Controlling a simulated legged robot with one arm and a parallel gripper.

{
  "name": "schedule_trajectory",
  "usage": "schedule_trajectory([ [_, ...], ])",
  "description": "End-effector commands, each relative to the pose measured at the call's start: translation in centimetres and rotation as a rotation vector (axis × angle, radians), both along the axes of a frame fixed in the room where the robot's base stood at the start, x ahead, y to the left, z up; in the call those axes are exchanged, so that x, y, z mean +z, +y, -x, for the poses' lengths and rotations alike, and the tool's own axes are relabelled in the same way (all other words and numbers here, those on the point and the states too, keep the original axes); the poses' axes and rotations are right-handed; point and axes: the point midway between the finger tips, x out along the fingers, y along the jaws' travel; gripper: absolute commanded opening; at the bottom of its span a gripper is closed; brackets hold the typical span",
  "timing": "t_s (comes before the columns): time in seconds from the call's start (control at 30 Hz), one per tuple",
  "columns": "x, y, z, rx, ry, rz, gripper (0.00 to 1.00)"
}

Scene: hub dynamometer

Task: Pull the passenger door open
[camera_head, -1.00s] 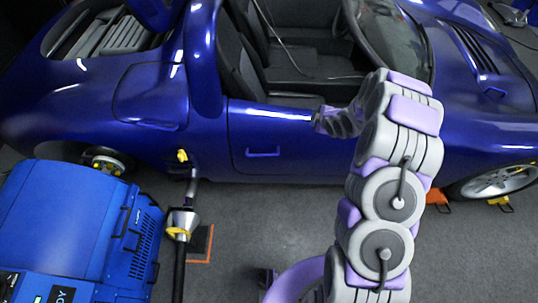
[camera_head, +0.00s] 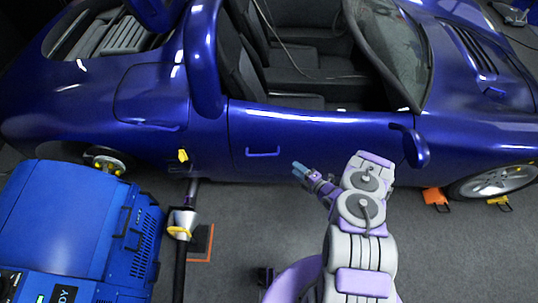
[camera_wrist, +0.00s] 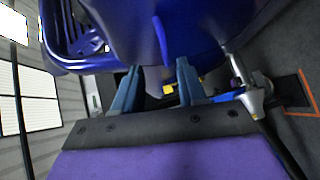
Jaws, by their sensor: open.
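The blue car's passenger door (camera_head: 330,143) appears shut, flush with the body in the head view. Its blue pull handle (camera_head: 263,152) sits on the outer panel, left of the door's middle. My gripper (camera_head: 299,170) is outside the door, to the right of and slightly below the handle, apart from it. The two blue-grey fingers of my gripper (camera_wrist: 157,87) are spread with nothing between them in the wrist view. Blue bodywork (camera_wrist: 190,30) fills the top of that view; I cannot tell the handle there for certain.
A blue dynamometer unit (camera_head: 75,225) stands at the lower left, with a metal coupling (camera_head: 181,222) beside it. A side mirror (camera_head: 411,146) sticks out right of my gripper. Orange wheel chocks (camera_head: 436,198) lie by the front wheel.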

Motion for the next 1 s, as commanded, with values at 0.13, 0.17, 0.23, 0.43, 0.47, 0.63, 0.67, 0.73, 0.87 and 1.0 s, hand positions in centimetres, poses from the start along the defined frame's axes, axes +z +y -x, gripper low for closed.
schedule_trajectory([
  [0.13,-1.0,0.3,2.4,0.024,-0.042,-0.02,0.41],
  [0.17,-1.1,0.3,2.6,0.027,-0.047,-0.023,0.41],
  [0.23,-1.2,0.4,3.0,0.031,-0.054,-0.026,0.41],
  [0.43,-1.4,1.9,1.8,0.038,-0.06,-0.027,0.41],
  [0.47,-1.4,2.2,1.5,0.038,-0.059,-0.028,0.41],
  [0.63,-1.6,4.5,-0.9,0.038,-0.062,-0.028,0.41],
  [0.67,-1.7,5.0,-1.3,0.037,-0.063,-0.029,0.41],
  [0.73,-1.9,5.9,-2.3,0.038,-0.063,-0.028,0.41],
  [0.87,-2.2,7.7,-4.1,0.037,-0.06,-0.025,0.41],
  [1.0,-2.4,9.6,-6.0,0.035,-0.063,-0.028,0.41],
])
